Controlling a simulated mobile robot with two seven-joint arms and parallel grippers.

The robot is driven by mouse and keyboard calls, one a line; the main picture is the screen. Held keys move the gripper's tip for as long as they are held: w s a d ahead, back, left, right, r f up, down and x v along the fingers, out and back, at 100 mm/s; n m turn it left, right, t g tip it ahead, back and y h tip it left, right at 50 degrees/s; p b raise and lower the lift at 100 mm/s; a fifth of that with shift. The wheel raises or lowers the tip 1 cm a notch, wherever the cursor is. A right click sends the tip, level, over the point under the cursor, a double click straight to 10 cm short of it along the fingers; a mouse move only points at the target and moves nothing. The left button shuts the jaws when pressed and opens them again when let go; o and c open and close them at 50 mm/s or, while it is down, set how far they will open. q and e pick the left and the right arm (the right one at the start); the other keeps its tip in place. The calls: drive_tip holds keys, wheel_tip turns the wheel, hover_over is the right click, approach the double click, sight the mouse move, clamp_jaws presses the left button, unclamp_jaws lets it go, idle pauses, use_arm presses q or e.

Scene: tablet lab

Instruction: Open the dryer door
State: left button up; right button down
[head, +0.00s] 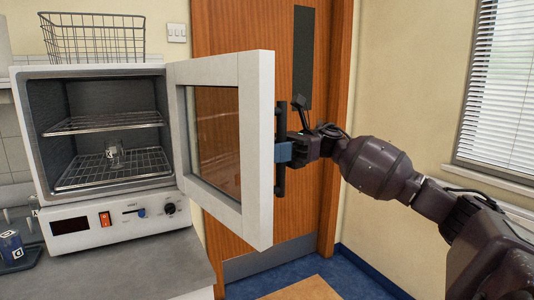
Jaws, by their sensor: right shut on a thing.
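The dryer (112,239) is a white and grey box on the counter at the left of the head view. Its door (257,160) stands wide open, swung out to the right, with a brown-tinted window (216,125) in a white frame. A dark vertical handle (281,182) runs along the door's outer side. My right gripper (284,152) is shut on this handle. Inside the chamber are two wire shelves (105,122), and a small clear glass vessel (115,153) stands on the lower one. My left gripper is not in view.
A wire basket (92,38) stands on top of the dryer. The grey counter (130,272) holds a blue labelled object (11,248) at the lower left. A wooden room door (230,28) is behind the dryer door, and a window with blinds (497,95) is at the right.

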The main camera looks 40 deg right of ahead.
drive_tip(key=shift+s+f, duration=0.1)
drive_tip(key=c, duration=1.3)
unclamp_jaws()
drive_tip(key=o, duration=0.3)
drive_tip(key=shift+s+d, duration=0.15)
drive_tip(key=shift+s, duration=0.25)
drive_tip(key=shift+o, duration=0.2)
drive_tip(key=shift+w, duration=0.25)
drive_tip(key=s+d, duration=0.1)
drive_tip(key=d, duration=0.9)
drive_tip(key=shift+s+d+b, duration=0.2)
drive_tip(key=shift+d+b, duration=0.1)
drive_tip(key=shift+b, duration=0.15)
